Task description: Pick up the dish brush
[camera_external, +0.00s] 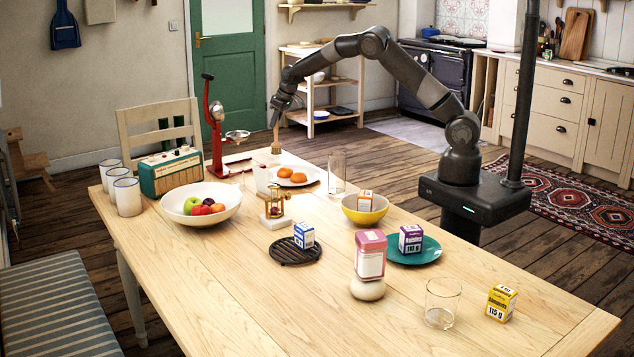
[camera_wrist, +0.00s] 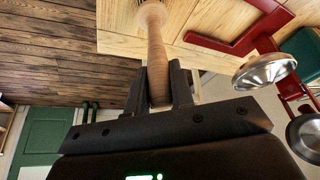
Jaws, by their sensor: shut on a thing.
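The dish brush, with a pale wooden handle (camera_wrist: 155,45), is between the two dark fingers of my gripper (camera_wrist: 159,88) in the wrist view. My gripper is shut on the handle. In the external view, my gripper (camera_external: 276,110) is over the far end of the table, with the brush (camera_external: 276,135) hanging below it, head down.
A fruit bowl (camera_external: 223,212) and a green radio (camera_external: 170,172) are farther left.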

